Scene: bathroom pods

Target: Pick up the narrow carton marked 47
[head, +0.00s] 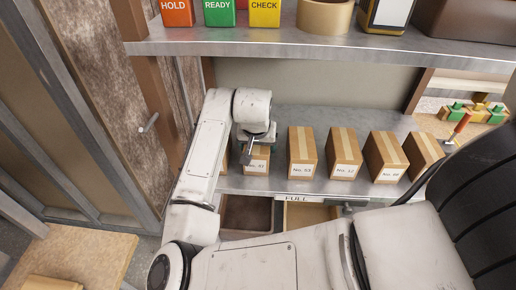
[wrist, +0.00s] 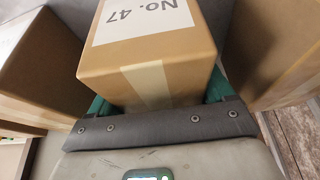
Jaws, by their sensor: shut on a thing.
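The narrow carton marked No. 47 (wrist: 150,62) is brown with a white label and a pale tape strip. In the wrist view it sits between the green fingers of my gripper (wrist: 160,92), which is shut on it. In the head view the carton (head: 256,167) is at the left of the row on the grey lower shelf, with my gripper (head: 257,147) over its top. My gripper and wrist hide its upper part. I cannot tell whether its base touches the shelf.
Close to its right stands carton No. 53 (head: 302,150), then several similar cartons. Another carton edge shows left, behind my arm. The upper shelf (head: 230,41) holds HOLD, READY and CHECK boxes and a tape roll (head: 325,16). Open bins (head: 246,214) lie below.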

